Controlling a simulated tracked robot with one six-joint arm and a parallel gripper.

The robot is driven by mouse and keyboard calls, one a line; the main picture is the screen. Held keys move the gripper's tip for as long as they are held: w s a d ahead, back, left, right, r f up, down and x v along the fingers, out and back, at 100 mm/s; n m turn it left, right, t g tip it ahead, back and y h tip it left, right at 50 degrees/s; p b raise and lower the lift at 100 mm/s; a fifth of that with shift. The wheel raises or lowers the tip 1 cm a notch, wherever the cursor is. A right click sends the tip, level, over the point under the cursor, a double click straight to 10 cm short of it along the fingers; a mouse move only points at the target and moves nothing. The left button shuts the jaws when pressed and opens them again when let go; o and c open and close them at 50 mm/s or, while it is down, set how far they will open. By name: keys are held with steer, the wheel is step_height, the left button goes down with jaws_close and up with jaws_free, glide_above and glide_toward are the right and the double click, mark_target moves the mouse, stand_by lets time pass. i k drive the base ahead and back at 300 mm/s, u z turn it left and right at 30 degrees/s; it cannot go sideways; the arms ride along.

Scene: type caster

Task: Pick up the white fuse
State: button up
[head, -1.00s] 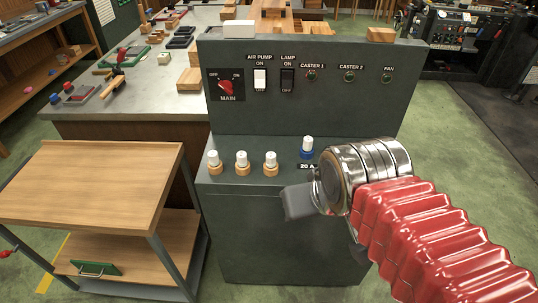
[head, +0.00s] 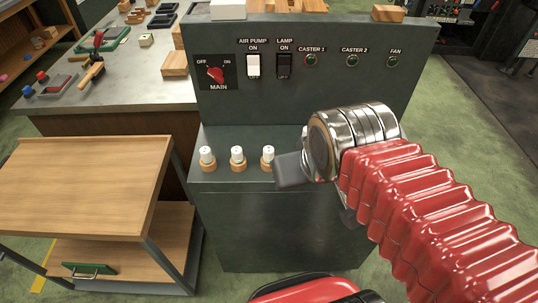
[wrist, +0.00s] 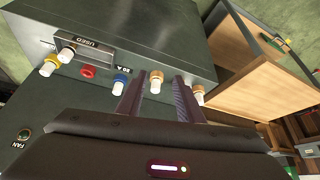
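Three white fuses with tan-orange bases stand upright in a row on the dark green panel's ledge: left fuse (head: 207,157), middle fuse (head: 237,158) and right fuse (head: 267,156). My gripper (head: 288,170) is just at the right fuse in the head view, partly covering its base. In the wrist view my gripper (wrist: 160,80) is open, with one tan-based white fuse (wrist: 156,82) showing between its fingers, not visibly gripped. Another tan-based fuse (wrist: 198,95) is just right of the right finger. The third is not clear there. A blue-based white fuse (wrist: 119,85) is left of the left finger.
The wrist view shows a tray labelled USED (wrist: 88,50), yellow-based fuses (wrist: 49,66) and a red socket (wrist: 87,72). The upright panel (head: 300,95) with switches rises behind the ledge. A wooden cart (head: 80,185) stands at the left.

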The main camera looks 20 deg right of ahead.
mark_target(268, 150)
steer(key=k, duration=1.35)
steer(key=u, duration=0.55)
steer(key=i, duration=1.5)
steer(key=u, duration=0.1)
